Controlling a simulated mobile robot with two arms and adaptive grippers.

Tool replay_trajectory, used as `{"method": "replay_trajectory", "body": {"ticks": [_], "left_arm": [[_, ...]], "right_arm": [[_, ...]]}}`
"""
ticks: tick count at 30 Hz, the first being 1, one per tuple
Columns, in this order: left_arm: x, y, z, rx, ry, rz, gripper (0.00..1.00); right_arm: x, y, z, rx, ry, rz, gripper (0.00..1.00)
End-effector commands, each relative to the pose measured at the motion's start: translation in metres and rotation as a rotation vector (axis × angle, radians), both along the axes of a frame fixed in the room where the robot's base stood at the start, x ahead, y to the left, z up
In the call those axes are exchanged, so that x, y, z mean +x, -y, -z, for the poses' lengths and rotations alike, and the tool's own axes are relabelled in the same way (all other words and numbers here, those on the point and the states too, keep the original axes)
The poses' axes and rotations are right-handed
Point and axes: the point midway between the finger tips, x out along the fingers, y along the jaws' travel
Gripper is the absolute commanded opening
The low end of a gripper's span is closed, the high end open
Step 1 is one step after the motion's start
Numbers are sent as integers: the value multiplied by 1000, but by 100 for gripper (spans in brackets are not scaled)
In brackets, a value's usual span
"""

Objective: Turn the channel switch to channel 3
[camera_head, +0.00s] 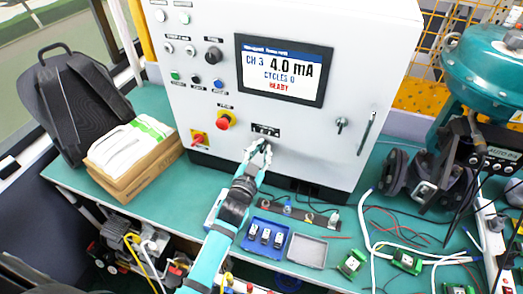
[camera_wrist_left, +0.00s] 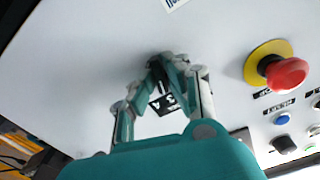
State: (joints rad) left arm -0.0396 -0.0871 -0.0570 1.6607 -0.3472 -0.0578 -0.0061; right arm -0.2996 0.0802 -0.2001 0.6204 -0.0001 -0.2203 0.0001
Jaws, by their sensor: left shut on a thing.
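My left gripper (camera_head: 260,146) reaches up to the lower middle of the white control panel, just under a small black label (camera_head: 265,130). It is shut on a small dark knob, apparently the channel switch, which the fingers mostly hide in the head view. In the left wrist view the fingertips (camera_wrist_left: 168,68) close around this dark knob (camera_wrist_left: 160,76), with the label (camera_wrist_left: 166,103) between the fingers. The knob's exact pointing direction cannot be told. The display (camera_head: 284,70) reads CH 3, 4.0 mA, CYCLES 0, READY. My right gripper does not show.
A red emergency button (camera_head: 223,121) is left of the gripper and also shows in the left wrist view (camera_wrist_left: 285,73). A red-yellow switch (camera_head: 199,138) sits farther left. A blue tray (camera_head: 248,245) and a grey tray (camera_head: 307,251) lie on the bench below. A metal handle (camera_head: 367,133) is at right.

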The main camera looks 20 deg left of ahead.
Motion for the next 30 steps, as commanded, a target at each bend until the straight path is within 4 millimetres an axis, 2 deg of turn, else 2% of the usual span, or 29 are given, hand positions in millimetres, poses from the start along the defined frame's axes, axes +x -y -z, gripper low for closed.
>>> {"method": "replay_trajectory", "body": {"ticks": [3, 4, 9, 17, 20, 23, 30], "left_arm": [[1, 0, -2, -1, 6, 1, 0], [1, 0, -2, -1, 6, 1, 14], [1, 0, -2, -1, 5, 0, 34], [-1, 0, -1, -2, 2, 1, 34], [-8, 0, 0, -2, 1, 0, 34], [-24, -1, 1, -2, 0, 0, 34], [-76, -2, 1, -3, -2, 0, 34]], "right_arm": [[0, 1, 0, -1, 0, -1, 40], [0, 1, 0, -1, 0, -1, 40], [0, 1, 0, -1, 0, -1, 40], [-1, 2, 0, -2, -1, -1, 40], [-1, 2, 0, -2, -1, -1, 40], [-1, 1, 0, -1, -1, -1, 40], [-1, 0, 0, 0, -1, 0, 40]]}}
